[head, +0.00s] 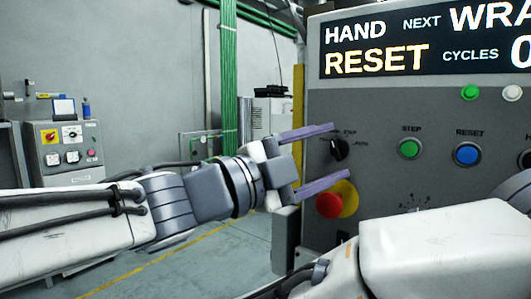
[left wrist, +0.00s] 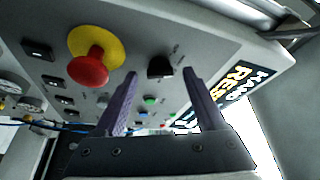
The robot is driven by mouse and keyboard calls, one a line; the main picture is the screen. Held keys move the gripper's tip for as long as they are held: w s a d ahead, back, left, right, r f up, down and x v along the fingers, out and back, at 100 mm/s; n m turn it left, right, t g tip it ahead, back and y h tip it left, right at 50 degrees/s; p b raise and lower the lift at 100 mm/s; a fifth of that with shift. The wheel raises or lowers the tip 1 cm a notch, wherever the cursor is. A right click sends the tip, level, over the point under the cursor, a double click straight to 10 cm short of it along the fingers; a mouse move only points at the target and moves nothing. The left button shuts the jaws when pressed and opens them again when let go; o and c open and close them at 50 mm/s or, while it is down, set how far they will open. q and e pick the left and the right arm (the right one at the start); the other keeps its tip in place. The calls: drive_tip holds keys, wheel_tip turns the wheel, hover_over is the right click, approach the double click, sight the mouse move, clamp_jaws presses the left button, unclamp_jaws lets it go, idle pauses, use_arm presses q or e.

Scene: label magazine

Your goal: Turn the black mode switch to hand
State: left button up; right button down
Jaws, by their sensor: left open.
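The black mode switch (head: 340,149) is a small round knob on the grey panel, left of the green STEP button. In the left wrist view the switch (left wrist: 160,67) shows between and just beyond my fingertips. My left gripper (head: 338,151) is open, with one purple finger above the switch and one below it. I cannot tell whether the fingers touch it. The markings around the switch are too small to read surely. The display (head: 420,40) shows HAND and RESET in its left part. My right arm crosses the lower right; its gripper is out of view.
A red emergency button (head: 330,205) on a yellow disc sits just below the lower finger. Green STEP (head: 410,148) and blue RESET (head: 467,154) buttons lie to the right. Another control box (head: 68,150) stands at the far left. The floor between is clear.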

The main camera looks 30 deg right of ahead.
use_arm(q)
drive_tip(key=a+f, duration=0.1)
drive_tip(key=a, duration=0.9)
drive_tip(key=shift+s+f+b, duration=0.15)
drive_tip(key=shift+f+b, duration=0.1)
drive_tip(key=shift+b, duration=0.05)
